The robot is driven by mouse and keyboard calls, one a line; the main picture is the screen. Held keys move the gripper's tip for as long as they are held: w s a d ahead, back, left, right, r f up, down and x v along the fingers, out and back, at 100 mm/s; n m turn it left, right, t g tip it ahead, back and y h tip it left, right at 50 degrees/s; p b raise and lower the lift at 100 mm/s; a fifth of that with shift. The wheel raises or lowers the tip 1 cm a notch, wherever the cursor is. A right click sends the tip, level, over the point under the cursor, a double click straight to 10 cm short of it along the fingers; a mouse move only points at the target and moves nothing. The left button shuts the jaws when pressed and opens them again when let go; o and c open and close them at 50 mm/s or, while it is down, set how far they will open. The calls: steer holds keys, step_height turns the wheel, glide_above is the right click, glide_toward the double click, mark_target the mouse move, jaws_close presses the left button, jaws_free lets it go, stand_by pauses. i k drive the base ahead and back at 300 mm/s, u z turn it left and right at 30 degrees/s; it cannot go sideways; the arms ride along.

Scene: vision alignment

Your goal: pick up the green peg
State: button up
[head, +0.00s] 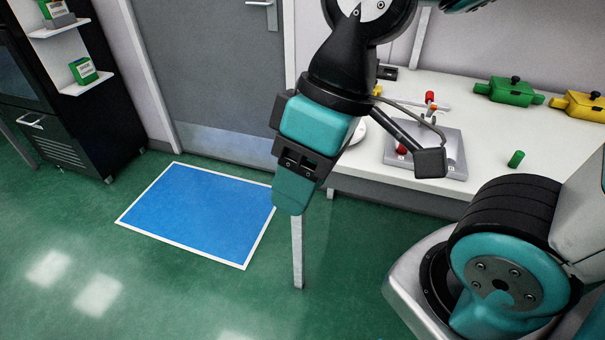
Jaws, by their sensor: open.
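The green peg (516,159) is a short cylinder standing upright on the white table at the right, to the right of a grey metal plate. My gripper (291,203) hangs in the middle of the head view, pointing down, well to the left of the peg and apart from it. Its teal fingers are seen nearly edge-on, so the gap between them hardly shows. It is open, and nothing shows between the fingers.
The grey plate (454,146) carries red pieces (430,97). Bare table (484,130) lies between plate and peg. A blue floor mat (200,212) lies left.

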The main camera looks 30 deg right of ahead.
mark_target(518, 156)
steer(key=z, duration=2.35)
steer(key=k, duration=1.05)
steer(key=u, duration=0.7)
steer(key=i, duration=1.2)
steer(key=z, duration=0.05)
